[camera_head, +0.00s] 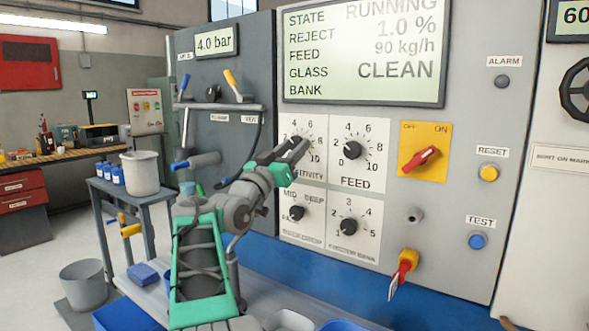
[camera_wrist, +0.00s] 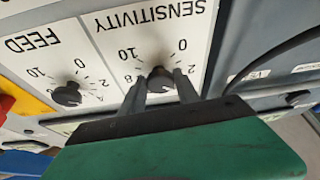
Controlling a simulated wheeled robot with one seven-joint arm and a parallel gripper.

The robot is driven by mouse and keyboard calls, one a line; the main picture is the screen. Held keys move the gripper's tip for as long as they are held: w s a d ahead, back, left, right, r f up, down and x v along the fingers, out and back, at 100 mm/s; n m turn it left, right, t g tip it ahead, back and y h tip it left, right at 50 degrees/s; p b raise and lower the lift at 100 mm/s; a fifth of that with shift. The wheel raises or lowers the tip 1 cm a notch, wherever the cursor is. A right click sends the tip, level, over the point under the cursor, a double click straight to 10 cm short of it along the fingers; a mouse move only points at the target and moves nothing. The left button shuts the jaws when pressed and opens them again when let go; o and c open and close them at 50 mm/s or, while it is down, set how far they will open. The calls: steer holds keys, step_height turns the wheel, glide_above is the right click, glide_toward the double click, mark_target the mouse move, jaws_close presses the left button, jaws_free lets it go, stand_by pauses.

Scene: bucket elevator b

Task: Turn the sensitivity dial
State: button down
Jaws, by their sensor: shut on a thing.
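The sensitivity dial (camera_wrist: 160,80) is a dark round knob on a white plate lettered SENSITIVITY, seen upside down in the wrist view. My gripper (camera_wrist: 158,84) has one finger on each side of the knob and is shut on it. In the head view my gripper (camera_head: 294,150) reaches the sensitivity plate (camera_head: 291,123) at the upper left of the dial group. It hides most of that dial and part of its lettering there. The pointer's exact setting is hidden by the fingers.
The feed dial (camera_head: 351,150) is just right of the sensitivity dial, with two more dials below. A red switch on a yellow plate (camera_head: 440,140) is farther right. A black cable (camera_wrist: 275,58) and the grey side panel (camera_head: 225,135) are close to my arm.

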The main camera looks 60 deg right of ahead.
steer(key=shift+f+m+g+b, duration=0.2)
steer(key=shift+m+g+b, duration=0.2)
steer(key=shift+m+b, duration=0.25)
steer(key=c, duration=1.3)
jaws_free()
steer(key=o, duration=0.4)
steer(key=shift+r, duration=0.15)
steer(key=b+v, duration=0.1)
steer(key=v, duration=0.7)
steer(key=shift+r, duration=0.15)
